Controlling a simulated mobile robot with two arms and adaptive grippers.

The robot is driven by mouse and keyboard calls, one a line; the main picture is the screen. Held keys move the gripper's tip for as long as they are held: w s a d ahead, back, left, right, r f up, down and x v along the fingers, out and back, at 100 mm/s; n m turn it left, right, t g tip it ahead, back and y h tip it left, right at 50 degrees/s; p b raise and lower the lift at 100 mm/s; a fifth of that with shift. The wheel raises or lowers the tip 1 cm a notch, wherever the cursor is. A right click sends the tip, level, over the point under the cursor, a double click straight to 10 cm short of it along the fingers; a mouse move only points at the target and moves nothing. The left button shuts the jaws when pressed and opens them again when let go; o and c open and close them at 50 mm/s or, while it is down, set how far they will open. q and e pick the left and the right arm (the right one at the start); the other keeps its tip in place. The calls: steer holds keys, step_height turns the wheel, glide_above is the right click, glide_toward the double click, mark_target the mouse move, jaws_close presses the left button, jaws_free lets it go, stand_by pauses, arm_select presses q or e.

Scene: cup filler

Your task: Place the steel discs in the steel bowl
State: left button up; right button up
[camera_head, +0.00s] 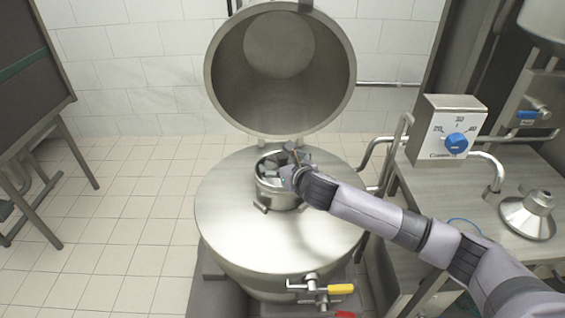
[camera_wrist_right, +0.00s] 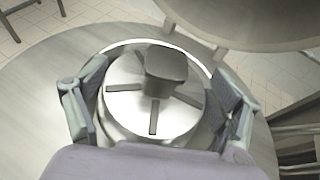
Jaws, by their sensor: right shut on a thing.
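A small round steel bowl (camera_head: 277,195) with side lugs sits in the middle of the wide steel top of the machine. My right gripper (camera_head: 290,165) is right over it and partly hides its inside. In the right wrist view, the gripper's fingers (camera_wrist_right: 157,85) straddle a round steel disc (camera_wrist_right: 128,100) with dark radial slots and a dark central knob (camera_wrist_right: 165,68). The gripper is shut on this disc, at or just over the bowl; I cannot tell whether it rests there. My left gripper is not in view.
The big round lid (camera_head: 228,80) stands open behind. On the right, a counter (camera_head: 430,185) holds a control box with a blue knob (camera_head: 456,143) and a cone-shaped steel part (camera_head: 530,215). A yellow-handled valve (camera_head: 340,289) sticks out in front.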

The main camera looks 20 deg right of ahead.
steer(key=shift+f, duration=0.25)
steer(key=o, duration=1.8)
steer(key=shift+a+f, duration=0.1)
steer(key=shift+f, duration=0.15)
steer(key=shift+r, duration=0.4)
steer(key=shift+s+r, duration=0.2)
steer(key=shift+r, duration=0.1)
steer(key=v, duration=1.1)
steer(key=shift+s+r, duration=0.25)
steer(key=shift+s, duration=0.05)
